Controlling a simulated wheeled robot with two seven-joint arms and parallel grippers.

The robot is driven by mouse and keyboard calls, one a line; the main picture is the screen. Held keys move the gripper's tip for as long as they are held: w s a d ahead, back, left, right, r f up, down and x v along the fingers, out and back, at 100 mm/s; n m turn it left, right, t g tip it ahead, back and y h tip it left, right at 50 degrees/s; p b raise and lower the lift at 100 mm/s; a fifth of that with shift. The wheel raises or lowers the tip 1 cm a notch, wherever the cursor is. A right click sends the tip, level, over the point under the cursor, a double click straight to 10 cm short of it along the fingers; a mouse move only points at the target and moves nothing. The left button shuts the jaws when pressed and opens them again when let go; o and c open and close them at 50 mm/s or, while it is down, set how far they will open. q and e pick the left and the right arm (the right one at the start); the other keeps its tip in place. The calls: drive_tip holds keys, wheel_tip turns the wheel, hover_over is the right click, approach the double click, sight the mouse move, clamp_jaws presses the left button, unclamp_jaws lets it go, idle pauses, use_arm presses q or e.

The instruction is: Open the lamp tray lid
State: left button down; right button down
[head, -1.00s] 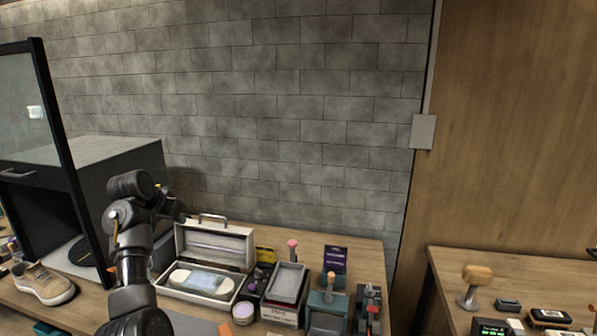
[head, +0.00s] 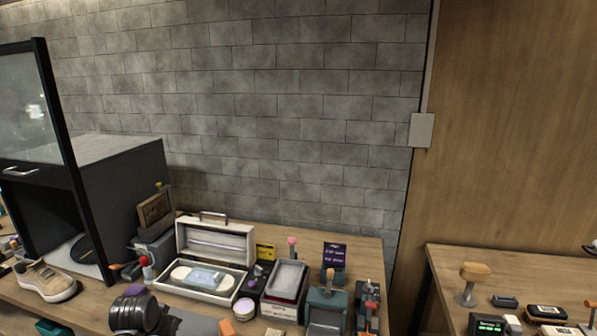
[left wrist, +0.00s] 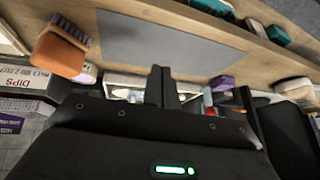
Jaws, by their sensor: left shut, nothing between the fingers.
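The lamp tray (head: 238,288) is a white case on the table, holding a pale rounded lamp with a glassy panel (head: 205,278). Its lid (head: 215,243) stands raised at the back, with a handle on its top edge. My left arm shows at the bottom left of the head view, in front of the tray; its fingertips cannot be made out there. In the left wrist view my left gripper (left wrist: 161,85) has its fingers together, with nothing between them. My right gripper is in neither view.
A beige sneaker (head: 47,280) lies at the left by a dark cabinet (head: 125,195). A grey mat (left wrist: 165,45) shows in the left wrist view beside an orange-backed brush (left wrist: 60,52).

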use_arm(q)
drive_tip(key=s+d+f+g, duration=0.15)
drive_tip(key=s+f, duration=0.25)
drive_tip(key=s, duration=0.5)
drive_tip(key=s+d+f, duration=0.3)
drive_tip(key=s+f, duration=0.1)
drive_tip(key=s, duration=0.4)
drive_tip(key=s+d+h, duration=0.1)
drive_tip(key=s+d, duration=0.2)
drive_tip(key=s, duration=0.7)
drive_tip(key=s+d, duration=0.3)
drive_tip(key=s, duration=0.6)
wheel_tip(320, 180, down, 27)
drive_tip(key=g+b, duration=0.2)
drive_tip(key=s+a+f+m+g, duration=0.1)
drive_tip(key=s+a+f, duration=0.2)
drive_tip(key=s+f, duration=1.4)
drive_tip(key=shift+f+b, duration=0.4)
drive_tip(key=shift+f, duration=0.05)
drive_tip(key=c, duration=2.1)
unclamp_jaws()
drive_tip(key=shift+s+a+f+g, duration=0.1)
drive_tip(key=shift+s+a+g, duration=0.05)
drive_tip(key=shift+s+g, duration=0.15)
drive_tip(key=o, duration=0.3)
drive_tip(key=shift+o, duration=0.2)
